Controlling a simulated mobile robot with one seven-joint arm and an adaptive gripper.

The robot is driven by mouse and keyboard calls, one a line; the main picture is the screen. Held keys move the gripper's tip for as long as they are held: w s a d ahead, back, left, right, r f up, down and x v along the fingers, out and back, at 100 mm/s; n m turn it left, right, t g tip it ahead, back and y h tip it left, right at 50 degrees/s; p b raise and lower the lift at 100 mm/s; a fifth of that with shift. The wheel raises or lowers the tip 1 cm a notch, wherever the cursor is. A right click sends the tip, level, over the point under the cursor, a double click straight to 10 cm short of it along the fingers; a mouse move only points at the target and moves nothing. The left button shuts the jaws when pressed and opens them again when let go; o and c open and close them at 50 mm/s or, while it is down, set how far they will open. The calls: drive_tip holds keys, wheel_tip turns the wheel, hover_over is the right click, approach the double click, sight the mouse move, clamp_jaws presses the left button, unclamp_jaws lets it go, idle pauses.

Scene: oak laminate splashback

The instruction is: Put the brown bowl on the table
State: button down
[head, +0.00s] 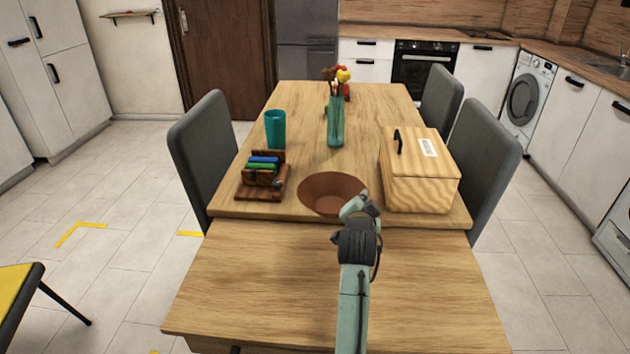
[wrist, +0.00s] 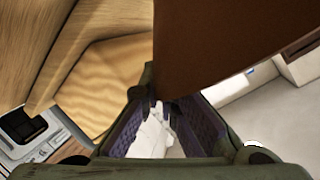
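The brown bowl (head: 322,190) is at the near edge of the far wooden table (head: 380,110) in the head view. Its opening faces up, and I cannot tell whether its base touches the wood. My gripper (head: 352,204) is at the bowl's near right rim and hides part of it. In the wrist view the bowl (wrist: 225,40) fills the upper right as a large brown surface. The fingertips of my gripper (wrist: 164,103) are close together at the bowl's edge and look shut on it.
A lidded wooden box (head: 420,175) stands right of the bowl. A wooden rack with coloured items (head: 262,172) and a teal cup (head: 275,130) stand left. A teal vase (head: 335,127) is behind. The nearer tabletop (head: 260,280) is clear. Grey chairs (head: 203,150) flank the table.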

drive_tip(key=r+x, duration=0.1)
drive_tip(key=x, duration=0.4)
drive_tip(key=r+x, duration=0.1)
drive_tip(key=x, duration=0.4)
drive_tip(key=w+a+r+x, duration=0.1)
drive_tip(key=x, duration=0.4)
drive_tip(key=shift+w+r, duration=0.1)
drive_tip(key=shift+w, duration=0.3)
drive_tip(key=shift+w+f+b, duration=0.1)
drive_tip(key=shift+f+b, duration=0.35)
drive_tip(key=shift+f, duration=1.4)
drive_tip(key=shift+f, duration=0.1)
drive_tip(key=c, duration=1.8)
unclamp_jaws()
